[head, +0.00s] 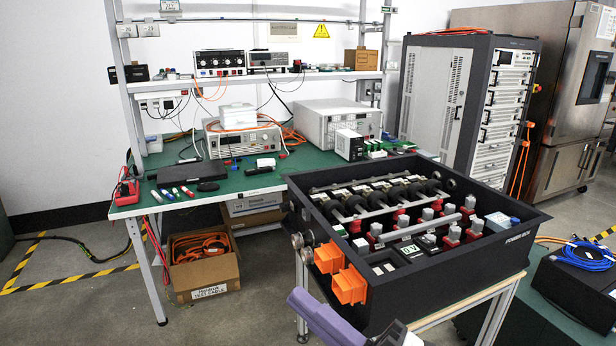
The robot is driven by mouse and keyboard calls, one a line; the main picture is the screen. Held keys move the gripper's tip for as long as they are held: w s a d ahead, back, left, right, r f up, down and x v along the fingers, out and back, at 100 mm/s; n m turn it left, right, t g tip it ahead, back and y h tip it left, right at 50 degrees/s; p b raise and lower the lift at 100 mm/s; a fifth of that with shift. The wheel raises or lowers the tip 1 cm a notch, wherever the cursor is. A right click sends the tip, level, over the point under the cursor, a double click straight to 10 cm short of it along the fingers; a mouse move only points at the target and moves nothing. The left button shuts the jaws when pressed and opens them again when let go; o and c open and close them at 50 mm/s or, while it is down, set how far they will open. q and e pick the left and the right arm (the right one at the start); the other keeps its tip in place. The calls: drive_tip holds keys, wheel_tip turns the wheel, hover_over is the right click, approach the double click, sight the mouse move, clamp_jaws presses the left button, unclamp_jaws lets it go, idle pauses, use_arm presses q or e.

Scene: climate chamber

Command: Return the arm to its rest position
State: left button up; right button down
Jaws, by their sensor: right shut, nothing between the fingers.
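Part of my right arm, a purple-grey link (326,322), shows at the bottom edge, in front of the black battery box. My right gripper (397,335) shows only in part at the bottom edge, just below the box's near corner. It is shut and empty, and apart from the objects on the bench. Its lower part is cut off by the frame. My left gripper is out of view.
The open black battery box (455,283) stands on a cart (460,313), with orange connectors (349,286) jutting from its near left side. A green workbench (135,207) stands behind. A cardboard box (203,277) sits on the floor.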

drive_tip(key=d+f+m+t+h, duration=0.1)
drive_tip(key=d+f+m+h, duration=0.45)
drive_tip(key=f+m, duration=0.3)
drive_tip(key=d+f+m+t+h, duration=0.2)
drive_tip(key=d+f+m+h, duration=0.2)
drive_tip(key=f+m+h, duration=0.45)
drive_tip(key=s+d+f+m+g+h, duration=0.1)
drive_tip(key=s+d+f+m+g, duration=0.2)
drive_tip(key=s+f, duration=0.5)
drive_tip(key=s+d+f+m+g+h, duration=0.1)
drive_tip(key=s+d+f+m+g, duration=0.3)
drive_tip(key=s+f, duration=0.5)
wheel_tip(320, 180, down, 4)
drive_tip(key=shift+s+f, duration=0.15)
drive_tip(key=shift+f, duration=0.1)
drive_tip(key=shift+d, duration=0.1)
